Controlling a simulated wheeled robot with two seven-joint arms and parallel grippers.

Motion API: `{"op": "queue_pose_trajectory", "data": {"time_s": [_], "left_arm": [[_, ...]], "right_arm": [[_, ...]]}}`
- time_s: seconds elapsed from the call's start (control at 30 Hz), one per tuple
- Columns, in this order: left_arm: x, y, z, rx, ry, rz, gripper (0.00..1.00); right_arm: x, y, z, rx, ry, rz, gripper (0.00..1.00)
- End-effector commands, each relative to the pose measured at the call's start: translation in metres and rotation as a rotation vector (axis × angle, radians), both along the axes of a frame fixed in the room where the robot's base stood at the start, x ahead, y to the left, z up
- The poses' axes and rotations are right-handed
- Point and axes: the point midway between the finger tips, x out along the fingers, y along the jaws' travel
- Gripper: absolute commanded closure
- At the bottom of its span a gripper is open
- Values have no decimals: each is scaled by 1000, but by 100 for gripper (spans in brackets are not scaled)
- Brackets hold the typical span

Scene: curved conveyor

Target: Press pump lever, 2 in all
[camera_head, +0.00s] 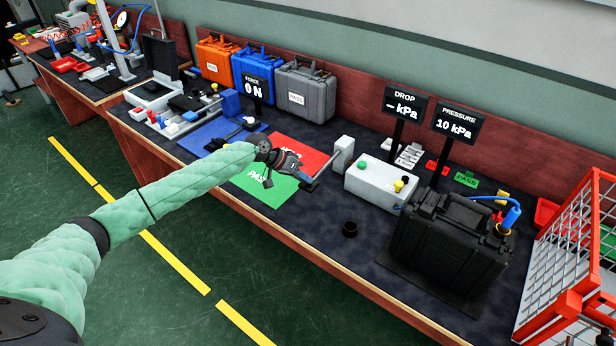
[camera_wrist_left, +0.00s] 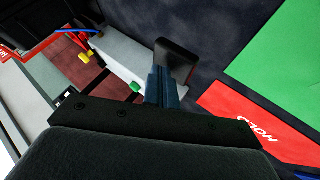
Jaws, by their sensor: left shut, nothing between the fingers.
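The pump is a pale grey box (camera_head: 376,186) with yellow and green knobs and a light upright block (camera_head: 343,153) at its left end. A lever with a dark pad (camera_head: 309,186) sticks out from the block toward the table's front. The pad also shows in the left wrist view (camera_wrist_left: 179,58). My left gripper (camera_head: 299,178) is shut and empty, with its fingertips close over the pad; whether they touch it I cannot tell. The pump box shows beyond the fingers in the wrist view (camera_wrist_left: 122,62). The pressure sign (camera_head: 456,123) reads 10 kPa. My right gripper is not in view.
A black case (camera_head: 450,245) with a blue hose fitting stands right of the pump. Red (camera_head: 299,151) and green (camera_head: 262,187) mats lie under and behind my gripper. A red wire basket (camera_head: 574,265) stands at far right.

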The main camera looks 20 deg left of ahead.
Motion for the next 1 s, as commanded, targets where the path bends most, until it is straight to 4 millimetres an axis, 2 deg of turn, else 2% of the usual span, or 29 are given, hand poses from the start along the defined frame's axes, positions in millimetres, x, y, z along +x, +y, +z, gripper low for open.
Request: {"op": "queue_pose_trajectory", "data": {"time_s": [0.57,1.0], "left_arm": [[-1,0,0,1,2,0,100],[0,0,22,0,0,0,100]], "right_arm": [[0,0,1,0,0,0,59],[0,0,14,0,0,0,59]]}}
